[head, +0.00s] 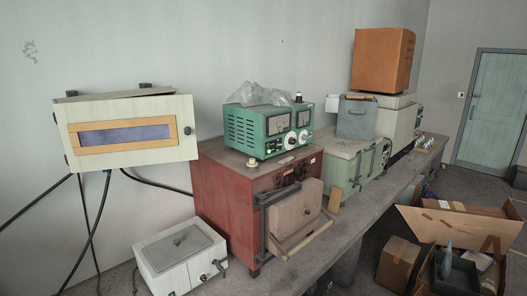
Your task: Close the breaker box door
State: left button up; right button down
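The breaker box (110,95) is mounted on the wall at the left of the head view. Its pale door (90,157) has a yellow-framed window (130,135) and a dark round knob (188,130) near the right edge. The door looks slightly tilted out from the box, and a narrow dark gap shows along the top, so it appears ajar. The inside of the box is hidden behind the door. Neither of my grippers is in view.
Dark cables hang below the box. Beneath it, a small white unit (180,258) and a red furnace (225,190) with a green meter (270,130) on top stand on the concrete bench (330,235). Cardboard boxes (398,262) lie on the floor at right.

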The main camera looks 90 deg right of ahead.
aim_at(179, 143)
jog(key=z, duration=1.7)
